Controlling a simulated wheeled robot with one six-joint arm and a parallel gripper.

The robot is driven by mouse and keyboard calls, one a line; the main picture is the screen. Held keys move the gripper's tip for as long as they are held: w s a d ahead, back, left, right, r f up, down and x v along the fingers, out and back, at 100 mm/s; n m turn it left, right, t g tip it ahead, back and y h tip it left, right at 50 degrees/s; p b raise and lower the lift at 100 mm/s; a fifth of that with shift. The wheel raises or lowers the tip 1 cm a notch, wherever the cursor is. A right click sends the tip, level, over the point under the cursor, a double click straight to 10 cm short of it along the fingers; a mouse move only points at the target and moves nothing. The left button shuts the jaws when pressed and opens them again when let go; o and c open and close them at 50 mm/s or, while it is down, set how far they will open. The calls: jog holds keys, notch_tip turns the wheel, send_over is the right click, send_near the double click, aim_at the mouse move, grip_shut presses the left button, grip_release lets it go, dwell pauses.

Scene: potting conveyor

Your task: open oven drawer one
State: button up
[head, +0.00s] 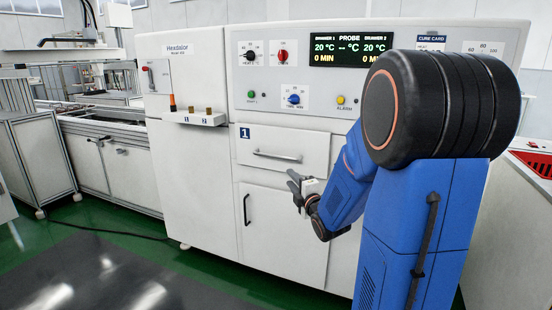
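Oven drawer one (312,150) is the white front marked with a blue "1" label (245,133) on the oven (186,106). It looks closed, its front flush with the oven face. Its grey bar handle (277,156) runs across the middle of the front. My gripper (293,186) is in front of the oven, a little below and right of the handle, and apart from it. Its dark fingers point left and look spread, with nothing between them. My blue arm hides the area to the right, where a second drawer may be.
Below the drawer is a white door (284,235) with a vertical black handle (246,209). A small shelf (194,118) with pegs sticks out at left. Knobs and a display (351,50) are above.

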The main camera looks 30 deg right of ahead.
aim_at(276, 157)
jog(key=shift+n+t, duration=0.5)
jog(key=shift+n, duration=0.2)
jog(key=w+d+r, duration=0.1)
jog(key=w, duration=0.4)
jog(key=w+d, duration=0.1)
jog(key=w, duration=0.5)
jog(key=w+d+r, duration=0.1)
jog(key=w, duration=0.5)
jog(key=shift+w+r, duration=0.2)
jog(key=shift+r, duration=0.1)
grip_shut()
